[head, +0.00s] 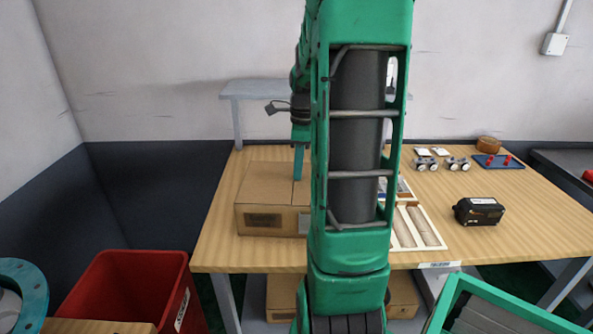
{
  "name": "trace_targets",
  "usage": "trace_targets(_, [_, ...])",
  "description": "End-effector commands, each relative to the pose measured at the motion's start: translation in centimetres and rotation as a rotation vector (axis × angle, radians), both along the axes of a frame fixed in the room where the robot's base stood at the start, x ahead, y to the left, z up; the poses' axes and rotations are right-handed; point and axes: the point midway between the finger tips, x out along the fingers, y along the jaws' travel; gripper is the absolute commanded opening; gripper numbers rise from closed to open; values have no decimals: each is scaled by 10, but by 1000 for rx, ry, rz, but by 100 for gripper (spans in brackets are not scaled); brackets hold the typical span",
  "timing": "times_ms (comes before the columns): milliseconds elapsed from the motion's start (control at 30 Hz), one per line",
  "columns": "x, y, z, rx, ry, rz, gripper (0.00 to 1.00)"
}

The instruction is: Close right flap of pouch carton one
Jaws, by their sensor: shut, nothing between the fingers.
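A brown cardboard carton (254,193) with a dark label on its front stands at the left of the wooden table. Its top looks mostly flat. Its right part is hidden behind my arm, so I cannot tell how its right flap lies. I cannot read which carton it is. My gripper (298,178) points down over the carton's top, with its teal fingers shut and empty. The fingertips are at or just above the top; I cannot tell whether they touch it.
A framed tray (428,228) lies right of my arm. A grey raised shelf (250,88) stands behind the carton. A red bin (125,285) is at front left.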

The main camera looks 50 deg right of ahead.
Motion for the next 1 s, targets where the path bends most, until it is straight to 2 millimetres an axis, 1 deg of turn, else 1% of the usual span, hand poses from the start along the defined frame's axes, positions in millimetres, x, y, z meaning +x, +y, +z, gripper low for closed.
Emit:
trace_targets(33, [0,4,-2,8,2,8,0])
trace_targets(167, [-3,4,3,7,-2,9,0])
trace_targets(267, [-4,3,10,4,-6,8,0])
trace_targets(333, [-4,3,18,3,-5,7,0])
trace_targets(467, [-2,1,41,0,-2,4,0])
trace_targets(600, [-2,1,72,-2,-3,2,0])
trace_targets(800, [-3,-1,111,-1,-3,0,0])
trace_targets(900, [-4,-1,125,0,-3,-2,0])
trace_targets(1000, [-4,-1,135,0,-2,-1,0])
